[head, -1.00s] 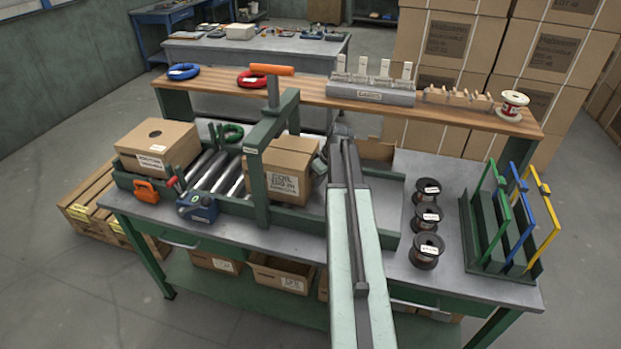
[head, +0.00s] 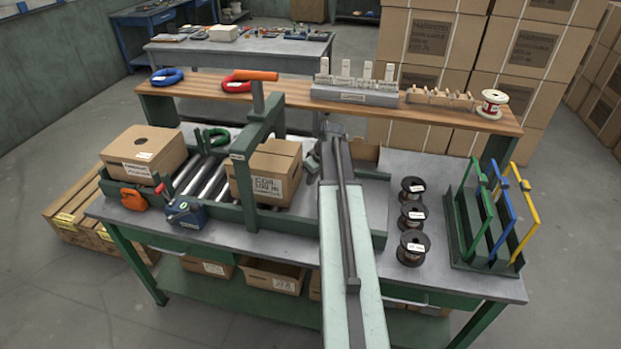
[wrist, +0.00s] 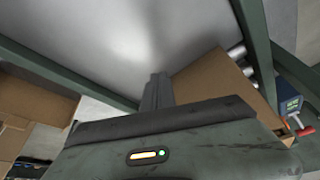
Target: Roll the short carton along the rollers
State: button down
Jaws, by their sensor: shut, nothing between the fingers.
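A brown carton (head: 280,189) with printed lettering stands at the green upright frame, partly hidden by its post. In the wrist view its side (wrist: 215,85) rises just right of my fingertips. Another carton (head: 145,152) with a hole in its top sits at the left end of the rollers (head: 203,177). I cannot tell for certain which is the short one. My gripper (head: 316,155) is shut and empty, just right of the lettered carton; its fingers (wrist: 157,92) point past that carton's side. I cannot tell whether they touch it.
The green frame (head: 246,170) spans the roller line. A blue device (head: 186,212) and an orange tool (head: 133,199) are at the front left. Three dark spools (head: 411,217) and a rack with coloured handles (head: 490,230) stand right. A wooden shelf (head: 290,98) runs behind.

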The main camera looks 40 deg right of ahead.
jog(key=w+d+p+v, duration=0.1)
jog(key=p+v, duration=0.8)
jog(key=v, duration=0.1)
jog(key=shift+w+r+p, duration=0.2)
jog(key=shift+r+p, duration=0.15)
jog(key=shift+r, duration=0.3)
